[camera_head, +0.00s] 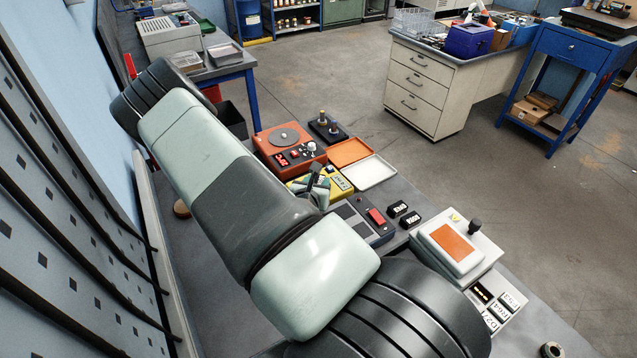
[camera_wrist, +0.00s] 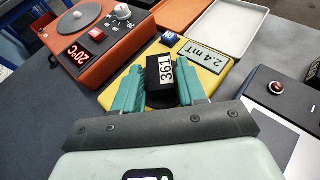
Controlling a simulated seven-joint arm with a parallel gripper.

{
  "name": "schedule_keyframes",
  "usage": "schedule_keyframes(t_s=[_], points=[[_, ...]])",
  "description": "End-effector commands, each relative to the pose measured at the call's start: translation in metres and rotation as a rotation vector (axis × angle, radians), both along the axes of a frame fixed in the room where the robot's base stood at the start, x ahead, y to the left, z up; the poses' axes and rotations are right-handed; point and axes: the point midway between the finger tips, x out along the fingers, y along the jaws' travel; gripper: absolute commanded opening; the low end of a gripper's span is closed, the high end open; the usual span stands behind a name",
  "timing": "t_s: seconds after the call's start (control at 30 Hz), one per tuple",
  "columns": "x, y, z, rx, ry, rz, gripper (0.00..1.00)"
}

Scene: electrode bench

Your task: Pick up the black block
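A black block (camera_wrist: 153,82) with a white label reading 361 stands between the two teal fingers of my gripper (camera_wrist: 160,88) in the wrist view. In the head view, my gripper (camera_head: 319,186) is at the yellow device (camera_head: 341,182), partly hidden by my arm.
An orange hotplate (camera_head: 290,148) showing 20°C stands beyond. An orange tray (camera_head: 349,152) and a white tray (camera_head: 369,172) lie beside the yellow device. Small labelled black blocks (camera_head: 411,218) and a white device with an orange panel (camera_head: 452,243) are nearer on the bench.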

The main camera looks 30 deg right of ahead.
Motion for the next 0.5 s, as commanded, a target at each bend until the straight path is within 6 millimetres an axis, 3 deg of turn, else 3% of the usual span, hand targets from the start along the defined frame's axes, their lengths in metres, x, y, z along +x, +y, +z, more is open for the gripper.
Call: schedule_keyframes(t_s=[0.03, 0.23, 0.5], points=[[-0.0001, 0.0001, 0.0000, 0.000, 0.000, 0.000, 0.33], [0.0000, 0.0001, 0.0000, 0.000, 0.000, 0.000, 0.02], [0.0004, 0.0000, 0.0016, -0.001, -0.002, 0.000, 0.00]])
